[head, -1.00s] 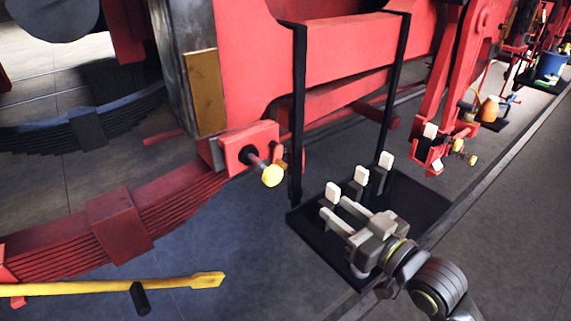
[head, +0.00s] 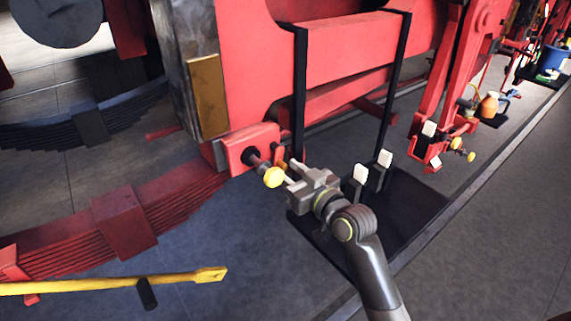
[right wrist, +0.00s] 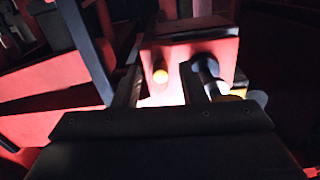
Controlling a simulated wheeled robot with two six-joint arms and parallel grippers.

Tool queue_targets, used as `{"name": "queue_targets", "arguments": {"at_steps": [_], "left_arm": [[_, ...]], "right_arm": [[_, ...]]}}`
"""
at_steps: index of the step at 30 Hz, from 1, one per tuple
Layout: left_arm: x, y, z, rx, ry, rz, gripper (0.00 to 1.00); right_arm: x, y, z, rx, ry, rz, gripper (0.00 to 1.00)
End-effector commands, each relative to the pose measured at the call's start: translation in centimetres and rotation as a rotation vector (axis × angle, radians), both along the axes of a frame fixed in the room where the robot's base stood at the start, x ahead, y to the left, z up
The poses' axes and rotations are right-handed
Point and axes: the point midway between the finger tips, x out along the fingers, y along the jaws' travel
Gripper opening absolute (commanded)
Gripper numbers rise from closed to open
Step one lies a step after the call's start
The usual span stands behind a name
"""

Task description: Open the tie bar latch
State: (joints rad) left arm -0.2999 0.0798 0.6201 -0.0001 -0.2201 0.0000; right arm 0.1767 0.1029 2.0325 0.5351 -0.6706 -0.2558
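A small orange piece (head: 282,164) shows just right of the shaft; I cannot tell which part is the latch. My right gripper (head: 291,176) is open, its fingertips just right of the yellow knob, pointing at the block. My left gripper is out of view.
A dark tray (head: 418,203) with white-topped pieces (head: 361,173) lies under and right of my right arm. Two black upright straps (head: 299,95) stand close behind the gripper. A yellow bar (head: 110,284) is at lower left.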

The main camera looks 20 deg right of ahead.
Motion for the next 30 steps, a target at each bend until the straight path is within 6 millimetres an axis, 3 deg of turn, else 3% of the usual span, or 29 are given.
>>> {"name": "queue_targets", "arguments": {"at_steps": [6, 14, 23, 30], "left_arm": [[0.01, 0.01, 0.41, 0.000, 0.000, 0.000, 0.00], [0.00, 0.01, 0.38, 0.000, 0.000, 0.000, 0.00], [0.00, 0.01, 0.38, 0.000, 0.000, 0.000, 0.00], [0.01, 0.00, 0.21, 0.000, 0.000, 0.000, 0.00]], "right_arm": [[1.24, 0.47, 0.03, 0.001, 0.000, 0.000, 0.38], [1.34, 0.51, -0.02, 0.000, 0.000, 0.000, 0.38], [1.32, 0.50, -0.02, 0.000, 0.000, 0.000, 0.03], [1.33, 0.48, -0.10, -0.007, -0.002, 0.000, 0.01]]}}
